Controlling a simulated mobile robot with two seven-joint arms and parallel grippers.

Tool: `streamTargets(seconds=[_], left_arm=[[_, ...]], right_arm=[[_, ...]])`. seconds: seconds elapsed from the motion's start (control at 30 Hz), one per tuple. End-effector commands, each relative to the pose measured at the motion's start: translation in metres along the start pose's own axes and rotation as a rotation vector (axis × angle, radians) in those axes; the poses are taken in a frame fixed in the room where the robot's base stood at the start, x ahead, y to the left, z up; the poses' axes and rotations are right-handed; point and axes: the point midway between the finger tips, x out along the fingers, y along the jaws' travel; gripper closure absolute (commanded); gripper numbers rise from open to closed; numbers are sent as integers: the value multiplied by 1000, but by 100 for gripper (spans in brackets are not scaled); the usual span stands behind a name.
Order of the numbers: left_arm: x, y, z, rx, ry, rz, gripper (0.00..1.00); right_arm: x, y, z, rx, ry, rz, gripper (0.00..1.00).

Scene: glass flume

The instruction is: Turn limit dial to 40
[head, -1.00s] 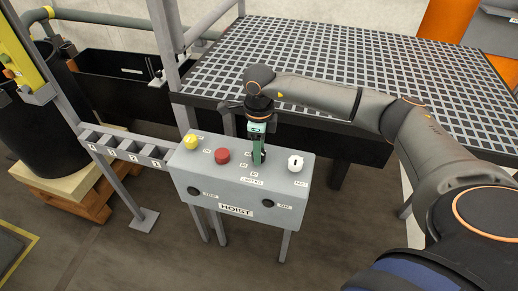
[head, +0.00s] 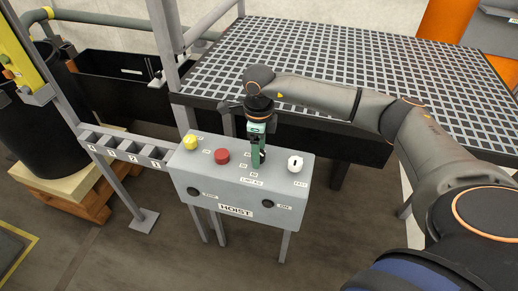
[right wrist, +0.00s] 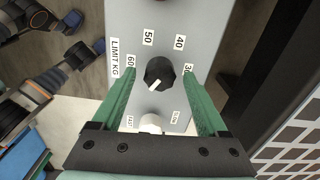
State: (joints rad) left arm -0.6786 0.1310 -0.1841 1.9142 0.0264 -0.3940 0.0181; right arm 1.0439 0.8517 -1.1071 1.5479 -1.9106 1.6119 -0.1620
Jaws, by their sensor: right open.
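The limit dial (right wrist: 160,73) is a black knob on the grey hoist box (head: 205,178). In the right wrist view its white mark points to the lower left, below the 60 label (right wrist: 131,60) and away from the 40 label (right wrist: 180,42). My right gripper (right wrist: 159,74) points down over the box, with its green fingers open on either side of the dial. A gap shows between each finger and the knob. In the head view my right gripper (head: 258,160) hides the dial. My left gripper is not in view.
A yellow button (head: 190,142) and a red button (head: 222,156) stand left of my right gripper. A white switch (head: 295,163) stands to its right. A grated platform (head: 330,60) lies behind the box, under my right arm.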

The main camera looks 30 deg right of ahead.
Motion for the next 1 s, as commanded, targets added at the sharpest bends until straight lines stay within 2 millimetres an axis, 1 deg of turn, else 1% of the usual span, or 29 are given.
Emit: streamTargets(seconds=[0.17,0.27,0.6,0.7,0.83,1.0], left_arm=[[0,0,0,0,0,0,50],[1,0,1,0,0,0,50],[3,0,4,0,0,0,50],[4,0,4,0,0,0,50],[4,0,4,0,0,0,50],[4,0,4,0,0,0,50]], right_arm=[[-5,0,1,-1,-2,0,24],[-18,0,1,-1,-4,-2,24],[-90,0,1,-1,-5,-3,24],[-107,0,1,0,-3,-3,24],[-120,0,0,0,-2,-1,24],[-125,0,0,0,0,0,24]])
